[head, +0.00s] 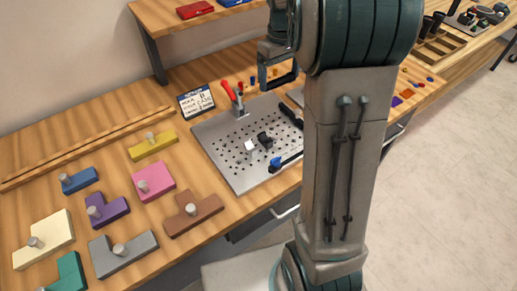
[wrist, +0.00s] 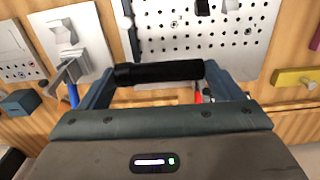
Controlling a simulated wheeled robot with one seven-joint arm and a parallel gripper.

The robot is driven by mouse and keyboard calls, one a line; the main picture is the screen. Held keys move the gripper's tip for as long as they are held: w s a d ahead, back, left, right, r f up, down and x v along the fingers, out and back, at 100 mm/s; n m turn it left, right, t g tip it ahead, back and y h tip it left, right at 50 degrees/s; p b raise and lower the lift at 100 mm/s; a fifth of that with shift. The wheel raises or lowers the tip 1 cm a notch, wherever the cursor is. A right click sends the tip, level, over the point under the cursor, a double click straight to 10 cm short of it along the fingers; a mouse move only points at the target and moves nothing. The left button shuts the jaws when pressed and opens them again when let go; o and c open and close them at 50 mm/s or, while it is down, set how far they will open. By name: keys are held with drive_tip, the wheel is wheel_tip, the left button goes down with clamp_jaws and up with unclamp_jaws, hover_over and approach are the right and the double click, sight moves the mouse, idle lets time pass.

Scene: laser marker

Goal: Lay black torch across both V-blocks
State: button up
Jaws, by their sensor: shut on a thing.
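My gripper (head: 279,78) is raised above the back of the bench, behind the perforated plate (head: 222,158). In the wrist view its fingers are shut on the black torch (wrist: 160,72), a dark cylinder lying crosswise between them. A pale block (head: 250,147) and a dark block (head: 265,139) stand close together near the middle of the plate; they look like the two V-blocks, their grooves too small to make out. The torch is apart from both. The perforated plate also shows in the wrist view (wrist: 205,45), beyond the torch.
A red-handled clamp (head: 236,98) stands at the plate's back edge, beside a small sign (head: 196,101). A dark, blue-ended piece (head: 286,162) lies at the plate's front right and a black piece (head: 291,114) at its right edge. Several knobbed coloured shapes, including a pink one (head: 154,180), fill the left bench.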

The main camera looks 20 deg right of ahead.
drive_tip(key=shift+s+a+f, duration=0.1)
drive_tip(key=shift+s+a, duration=0.15)
drive_tip(key=shift+s, duration=0.05)
drive_tip(key=s+a+f, duration=0.2)
drive_tip(key=f, duration=0.1)
drive_tip(key=s+a+f, duration=0.3)
drive_tip(key=f, duration=0.1)
drive_tip(key=s+a+f+p, duration=0.1)
drive_tip(key=s+a+f, duration=0.1)
drive_tip(key=f, duration=0.1)
drive_tip(key=shift+s+a+f, duration=0.2)
drive_tip(key=shift+a+f, duration=0.05)
drive_tip(key=shift+a, duration=0.15)
drive_tip(key=shift+f+b, duration=0.45)
drive_tip(key=shift+f, duration=0.1)
